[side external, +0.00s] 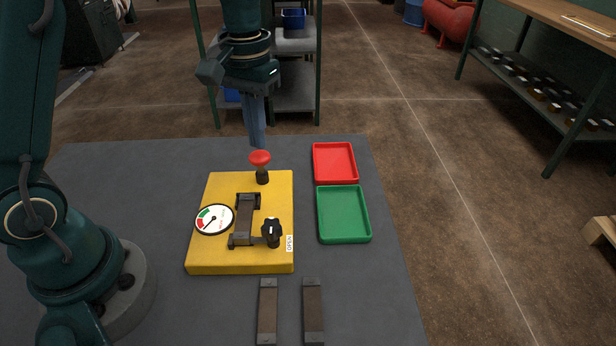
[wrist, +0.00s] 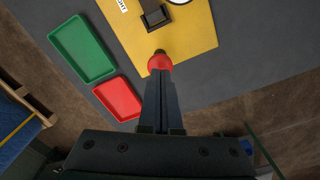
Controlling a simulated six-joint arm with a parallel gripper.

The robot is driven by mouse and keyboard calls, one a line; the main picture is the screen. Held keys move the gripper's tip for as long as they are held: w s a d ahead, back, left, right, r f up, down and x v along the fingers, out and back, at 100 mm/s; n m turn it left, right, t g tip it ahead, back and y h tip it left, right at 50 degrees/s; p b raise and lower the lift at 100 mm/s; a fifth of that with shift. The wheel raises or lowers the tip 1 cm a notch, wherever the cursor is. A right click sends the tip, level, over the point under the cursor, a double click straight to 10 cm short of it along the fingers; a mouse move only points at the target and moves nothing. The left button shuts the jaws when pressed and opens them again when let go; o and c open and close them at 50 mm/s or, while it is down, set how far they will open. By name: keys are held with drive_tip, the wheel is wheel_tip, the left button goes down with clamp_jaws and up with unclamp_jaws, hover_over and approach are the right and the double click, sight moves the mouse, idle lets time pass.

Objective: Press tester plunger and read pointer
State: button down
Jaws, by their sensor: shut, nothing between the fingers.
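The yellow tester (side external: 215,255) lies on the grey table. Its red-capped plunger (side external: 260,158) stands upright at the back edge; it also shows in the wrist view (wrist: 160,62). The round dial (side external: 214,219) has red and green zones and a dark pointer that seems to lie toward the lower-left red zone; it is small to read. My gripper (side external: 256,143) is shut and empty, pointing down just above the plunger cap, seemingly with a small gap.
A red tray (side external: 335,180) and a green tray (side external: 344,240) stand right of the tester, both empty. Two dark bars (side external: 267,312) (side external: 313,312) lie at the table's front. A shelf rack stands behind the table.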

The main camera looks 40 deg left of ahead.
sight(260, 154)
drive_tip(key=shift+f, duration=0.1)
idle(0.6)
drive_tip(key=shift+f, duration=1.7)
drive_tip(key=shift+r, duration=0.1)
wheel_tip(260, 154, up, 9)
idle(0.8)
